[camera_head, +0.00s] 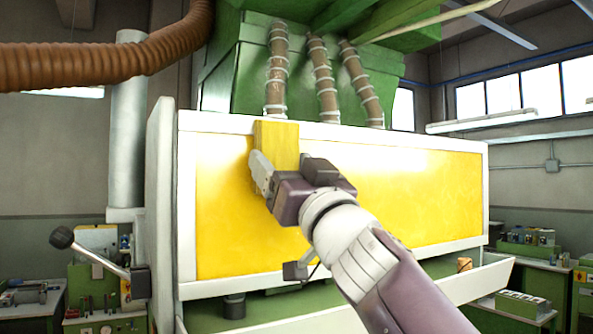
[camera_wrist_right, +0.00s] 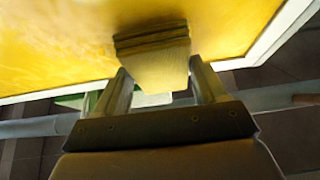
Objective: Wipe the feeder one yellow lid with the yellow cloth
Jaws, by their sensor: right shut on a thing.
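The feeder's yellow lid (camera_head: 400,195) is a wide upright yellow panel in a white frame, and it fills the top of the right wrist view (camera_wrist_right: 60,45). The yellow cloth (camera_head: 277,140) is a folded block at the upper left of the lid, overlapping the frame's top edge in the head view. My right gripper (camera_head: 268,178) is shut on the cloth. In the right wrist view the cloth (camera_wrist_right: 155,65) sits between the two fingers (camera_wrist_right: 163,85), its far end at the lid's surface; I cannot tell whether it presses on it. My left gripper is not in view.
A brown ribbed hose (camera_head: 110,62) crosses the upper left. Several ribbed tubes (camera_head: 325,80) run from the green hopper (camera_head: 235,75) to the feeder's top. A black-knobbed lever (camera_head: 62,238) sticks out at left. Green workbenches (camera_head: 530,255) stand at right. The lid's right half is clear.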

